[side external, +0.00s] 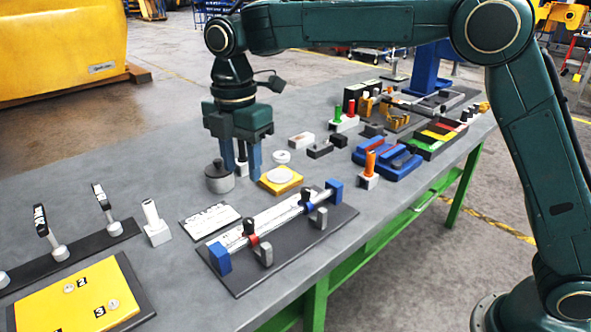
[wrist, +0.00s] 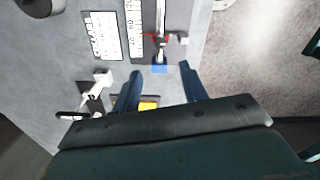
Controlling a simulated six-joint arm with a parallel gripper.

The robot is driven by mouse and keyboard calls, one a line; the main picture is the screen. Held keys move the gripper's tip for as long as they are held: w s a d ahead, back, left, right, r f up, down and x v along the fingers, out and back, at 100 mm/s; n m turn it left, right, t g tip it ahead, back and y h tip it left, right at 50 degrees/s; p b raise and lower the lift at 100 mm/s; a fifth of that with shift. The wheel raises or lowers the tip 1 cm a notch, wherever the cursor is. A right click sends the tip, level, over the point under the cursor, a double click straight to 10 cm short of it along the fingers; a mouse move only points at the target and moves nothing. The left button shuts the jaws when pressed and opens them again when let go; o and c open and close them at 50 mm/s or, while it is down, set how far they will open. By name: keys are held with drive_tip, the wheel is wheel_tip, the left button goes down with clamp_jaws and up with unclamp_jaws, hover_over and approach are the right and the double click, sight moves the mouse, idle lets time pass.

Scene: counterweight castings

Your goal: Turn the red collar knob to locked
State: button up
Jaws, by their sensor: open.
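The red collar (side external: 250,234) is around a pale rail (side external: 275,217) between two blue end blocks, nearer the left one (side external: 218,259). A grey knob or block (side external: 265,253) stands at its near side. The collar also shows in the wrist view (wrist: 158,39), with a small pale piece (wrist: 180,38) to its right. A blue collar (side external: 307,201) sits farther along the rail. My gripper (side external: 242,174) is open and empty, pointing down, above the table behind the rail. In the wrist view its blue fingers (wrist: 159,67) are spread. I cannot read the knob's setting.
A grey pot (side external: 219,180) and a yellow plate with a white disc (side external: 281,180) are close to my gripper. A white label card (side external: 209,221) lies left of the rail. A white post (side external: 155,225) stands farther left. The right side of the table is crowded.

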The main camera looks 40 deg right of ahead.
sight(248, 221)
wheel_tip(248, 221, down, 12)
drive_tip(key=shift+f, duration=0.1)
idle(0.5)
clamp_jaws()
